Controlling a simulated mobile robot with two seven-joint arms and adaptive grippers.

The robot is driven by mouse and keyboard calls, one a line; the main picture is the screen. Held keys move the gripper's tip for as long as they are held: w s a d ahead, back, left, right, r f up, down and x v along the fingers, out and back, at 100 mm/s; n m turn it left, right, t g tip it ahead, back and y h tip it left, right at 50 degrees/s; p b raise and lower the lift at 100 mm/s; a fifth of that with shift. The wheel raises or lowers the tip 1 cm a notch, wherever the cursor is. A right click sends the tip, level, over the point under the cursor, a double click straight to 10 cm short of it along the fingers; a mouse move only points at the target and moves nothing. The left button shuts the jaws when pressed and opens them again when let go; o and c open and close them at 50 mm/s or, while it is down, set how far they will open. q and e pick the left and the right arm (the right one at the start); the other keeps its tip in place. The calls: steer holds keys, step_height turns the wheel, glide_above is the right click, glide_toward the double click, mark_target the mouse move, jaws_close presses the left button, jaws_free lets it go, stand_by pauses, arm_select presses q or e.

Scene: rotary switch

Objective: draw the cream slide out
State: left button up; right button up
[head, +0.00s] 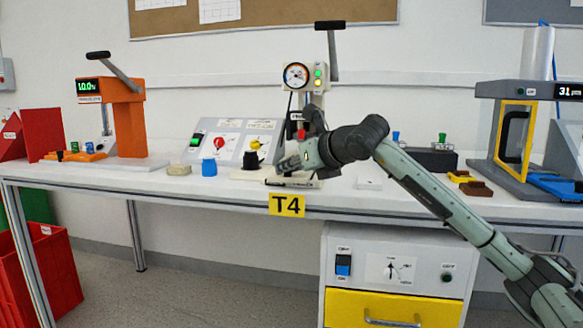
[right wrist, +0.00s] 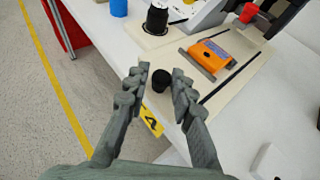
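My left gripper is not in view.
A blue cap (head: 209,168) and a black knob on a cream plate (head: 250,160) stand left of the gripper. An orange press (head: 122,115) is further left. Brown and yellow blocks (head: 470,185) lie to the right. The bench's front edge is close.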

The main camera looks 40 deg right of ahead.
steer(key=o, duration=0.4)
steer(key=shift+c, duration=0.2)
steer(key=shift+r, duration=0.1)
steer(key=v, duration=1.2)
steer(key=shift+a, duration=0.1)
